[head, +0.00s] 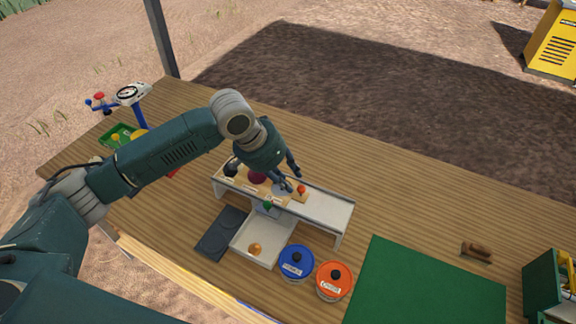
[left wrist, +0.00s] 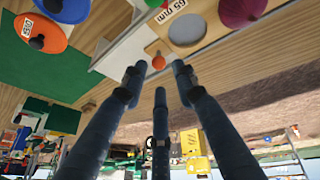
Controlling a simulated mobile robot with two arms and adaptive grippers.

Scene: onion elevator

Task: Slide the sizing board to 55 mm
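The sizing board (head: 270,191) is a tan wooden plate with labelled holes on a raised white stand (head: 325,207). In the left wrist view the board (left wrist: 207,50) shows a round hole and a "65 mm" label. A red knob (head: 301,189) stands at the board's right end; it also shows in the left wrist view (left wrist: 158,61). My left gripper (head: 291,178) is over this end, fingers apart. In the left wrist view its fingertips (left wrist: 159,75) spread to either side of the knob, with no clear contact. A purple onion (head: 257,177) is on the board. My right gripper is out of view.
A white tray (head: 275,252) with a yellow onion (head: 255,249) lies in front of the stand. A blue-lidded pot (head: 297,263) and an orange-lidded pot (head: 334,283) stand to its right. A green mat (head: 425,285) covers the right front. The table behind the stand is clear.

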